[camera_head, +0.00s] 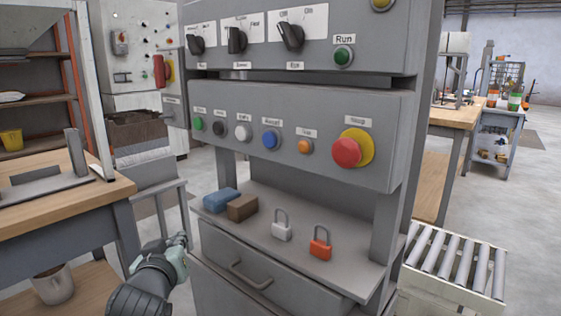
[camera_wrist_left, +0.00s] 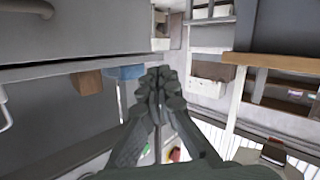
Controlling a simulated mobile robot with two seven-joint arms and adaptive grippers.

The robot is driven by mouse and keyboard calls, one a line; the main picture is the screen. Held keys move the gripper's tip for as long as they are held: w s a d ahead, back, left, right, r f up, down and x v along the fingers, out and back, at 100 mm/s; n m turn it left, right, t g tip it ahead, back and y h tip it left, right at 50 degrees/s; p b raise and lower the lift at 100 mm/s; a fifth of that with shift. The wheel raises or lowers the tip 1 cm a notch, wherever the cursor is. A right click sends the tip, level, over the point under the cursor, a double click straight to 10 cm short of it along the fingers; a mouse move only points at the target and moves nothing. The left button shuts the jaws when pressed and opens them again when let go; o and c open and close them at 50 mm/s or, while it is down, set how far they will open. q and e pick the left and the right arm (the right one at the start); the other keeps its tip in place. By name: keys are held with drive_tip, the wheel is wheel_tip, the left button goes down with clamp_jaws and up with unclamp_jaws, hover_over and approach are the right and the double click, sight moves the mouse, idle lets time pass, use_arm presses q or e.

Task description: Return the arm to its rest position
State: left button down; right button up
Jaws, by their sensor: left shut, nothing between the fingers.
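My left gripper (camera_head: 179,243) is at the lower left of the head view, just left of the grey control cabinet (camera_head: 330,268) and its shelf. In the left wrist view its fingers (camera_wrist_left: 158,78) are together, with nothing between them. It does not touch the cabinet's buttons or the things on the shelf, as far as I can see. My right gripper is in neither view.
The cabinet carries a green Run button (camera_head: 343,56), a red stop button (camera_head: 346,152) and several knobs. Its shelf holds a blue block (camera_head: 221,199), a brown block (camera_head: 242,208) and two padlocks (camera_head: 320,245). A wooden bench (camera_head: 90,200) stands left; a roller conveyor (camera_head: 455,262) stands right.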

use_arm(q)
drive_tip(key=s+a+f+m+g+p, duration=0.1)
drive_tip(key=s+f+g, duration=0.3)
drive_tip(key=f, duration=0.5)
drive_tip(key=s+a+f+m+g+p, duration=0.1)
drive_tip(key=s+f+m+g, duration=0.1)
drive_tip(key=s+f, duration=0.55)
drive_tip(key=s+f+m+g, duration=0.1)
drive_tip(key=s+f+g, duration=0.2)
drive_tip(key=s+f, duration=0.5)
drive_tip(key=s+a+f+m+g+p, duration=0.1)
drive_tip(key=s+f+g, duration=0.2)
drive_tip(key=s+f, duration=0.5)
drive_tip(key=s, duration=0.4)
drive_tip(key=shift+a+f+m+h, duration=0.25)
drive_tip(key=shift+a+m+h, duration=0.05)
drive_tip(key=shift+m+h, duration=0.1)
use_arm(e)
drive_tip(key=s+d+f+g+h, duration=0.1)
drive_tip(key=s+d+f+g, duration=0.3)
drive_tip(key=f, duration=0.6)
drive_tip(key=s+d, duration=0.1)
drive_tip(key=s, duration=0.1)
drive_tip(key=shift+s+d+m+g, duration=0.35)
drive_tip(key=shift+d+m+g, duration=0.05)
